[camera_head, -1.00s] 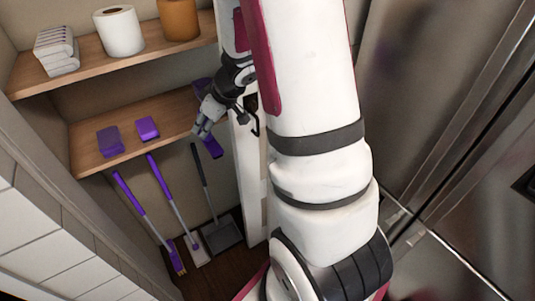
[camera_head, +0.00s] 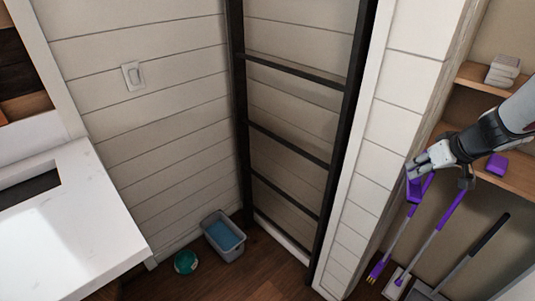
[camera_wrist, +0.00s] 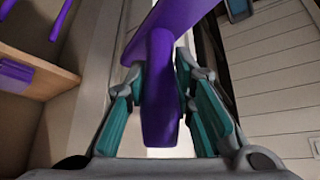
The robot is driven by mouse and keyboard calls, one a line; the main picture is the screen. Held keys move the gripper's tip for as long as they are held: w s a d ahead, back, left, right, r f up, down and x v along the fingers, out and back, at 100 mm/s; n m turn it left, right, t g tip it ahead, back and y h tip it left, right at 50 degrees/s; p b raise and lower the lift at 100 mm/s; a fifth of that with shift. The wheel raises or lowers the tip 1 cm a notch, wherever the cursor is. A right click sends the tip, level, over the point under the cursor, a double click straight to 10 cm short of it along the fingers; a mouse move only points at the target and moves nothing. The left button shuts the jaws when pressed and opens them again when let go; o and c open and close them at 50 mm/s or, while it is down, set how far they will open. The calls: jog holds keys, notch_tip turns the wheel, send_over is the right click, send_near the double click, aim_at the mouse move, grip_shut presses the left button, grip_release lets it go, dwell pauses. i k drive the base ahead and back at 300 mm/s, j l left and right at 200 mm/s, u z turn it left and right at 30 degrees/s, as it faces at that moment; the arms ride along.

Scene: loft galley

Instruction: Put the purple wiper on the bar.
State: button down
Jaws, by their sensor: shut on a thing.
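My gripper (camera_head: 420,168) is at the right of the head view, in front of the closet shelves. It is shut on the purple wiper (camera_head: 413,189), which hangs below the fingers there. In the wrist view, the wiper's purple handle (camera_wrist: 160,110) stands between the teal-padded fingers, and a wider purple part shows beyond them. A white counter (camera_head: 105,225), which looks like the bar, is at the far left of the head view, well apart from my gripper.
A dark ladder-like frame (camera_head: 290,145) stands against the wall between counter and closet. A grey bin (camera_head: 234,249) and a teal round thing (camera_head: 186,262) are on the floor. Purple-handled brooms (camera_head: 438,235) hang close below my gripper. The counter has a dark rectangular opening (camera_head: 28,188).

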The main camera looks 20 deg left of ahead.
aim_at(25, 275)
jog(key=j+u, duration=0.5)
jog(key=u, duration=0.15)
jog(key=i+l+u, duration=0.15)
jog(key=u, duration=0.3)
jog(key=i+l+u, duration=0.2)
jog(key=u, duration=0.2)
jog(key=i+l+u, duration=0.25)
jog(key=u, duration=0.2)
jog(key=l+u, duration=0.15)
jog(key=u, duration=0.3)
jog(key=k+l+u, duration=0.1)
jog(key=u, duration=0.35)
jog(key=l+u, duration=0.2)
jog(key=u, duration=0.2)
jog(key=k+l+u, duration=0.1)
jog(key=u, duration=0.35)
jog(key=k+j, duration=0.05)
